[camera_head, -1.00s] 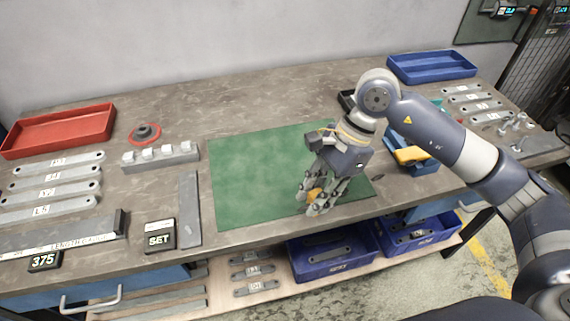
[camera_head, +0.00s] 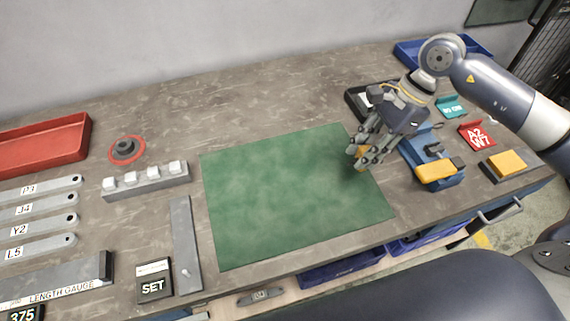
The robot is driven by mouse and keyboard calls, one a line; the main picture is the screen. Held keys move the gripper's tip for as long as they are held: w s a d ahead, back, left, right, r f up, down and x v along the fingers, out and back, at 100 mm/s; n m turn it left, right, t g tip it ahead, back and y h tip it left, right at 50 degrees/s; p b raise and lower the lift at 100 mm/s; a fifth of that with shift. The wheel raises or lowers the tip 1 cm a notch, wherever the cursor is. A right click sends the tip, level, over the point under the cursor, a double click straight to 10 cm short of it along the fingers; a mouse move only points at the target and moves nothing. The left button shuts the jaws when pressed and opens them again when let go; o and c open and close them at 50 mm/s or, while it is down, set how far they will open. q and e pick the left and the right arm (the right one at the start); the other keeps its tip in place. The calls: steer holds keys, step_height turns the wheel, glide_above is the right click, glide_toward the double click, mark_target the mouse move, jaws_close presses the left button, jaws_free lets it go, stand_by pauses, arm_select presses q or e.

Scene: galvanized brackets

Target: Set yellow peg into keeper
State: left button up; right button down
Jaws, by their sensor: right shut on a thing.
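My right gripper (camera_head: 362,158) is shut on the yellow peg (camera_head: 361,153). Only a small orange-yellow part of the peg shows between the fingers. The gripper points down over the right edge of the green mat (camera_head: 290,195), left of a blue fixture (camera_head: 443,178) with a yellow part (camera_head: 435,172) on its front. I cannot tell for sure which thing is the keeper. My left gripper is not in view.
A black tray (camera_head: 352,103) stands behind the gripper, partly hidden by it. A grey rail with white-topped pegs (camera_head: 147,186) stands left. The mat is otherwise clear.

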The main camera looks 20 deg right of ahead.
steer(key=w+a+p, duration=0.1)
steer(key=a+p, duration=0.1)
steer(key=a, duration=0.3)
steer(key=w+a+p, duration=0.1)
steer(key=a+p, duration=0.1)
steer(key=a, duration=0.3)
steer(key=w+a+f+p, duration=0.1)
steer(key=a+p, duration=0.1)
steer(key=a, duration=0.3)
steer(key=shift+a+f, duration=0.1)
steer(key=shift+a, duration=0.15)
step_height(320, 180, down, 3)
steer(key=shift+f+p, duration=0.2)
steer(key=shift+p, duration=0.65)
steer(key=shift+w+f+b, duration=0.1)
steer(key=shift+f+b, duration=0.15)
steer(key=shift+b, duration=0.1)
steer(key=c, duration=1.4)
jaws_free()
steer(key=shift+c, duration=0.2)
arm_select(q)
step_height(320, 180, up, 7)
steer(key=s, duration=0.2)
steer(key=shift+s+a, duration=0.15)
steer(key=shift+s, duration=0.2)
arm_select(e)
steer(key=shift+o, duration=0.6)
